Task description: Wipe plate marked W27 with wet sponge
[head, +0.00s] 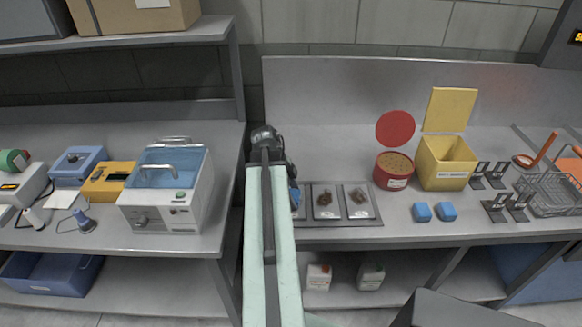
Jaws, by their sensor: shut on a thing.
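A grey tray (340,218) on the bench holds a row of plates. The middle plate (327,212) and right plate (359,211) carry brown residue. The left plate (300,212) is mostly hidden behind my arm. No plate marking is readable, so I cannot tell which is W27. My gripper (292,180) is mostly hidden beside my arm, over the left end of the tray. It is shut on a blue sponge (295,197), of which a small part shows at the left plate. Whether the sponge touches the plate cannot be seen. Two more blue sponges (422,212) (447,211) lie to the right.
A red round tub (393,172) and a yellow bin (445,163), both with raised lids, stand right of the tray. Black stands (505,207) and a wire basket (550,195) are farther right. A white water bath (168,190) stands on the left bench, beyond a gap.

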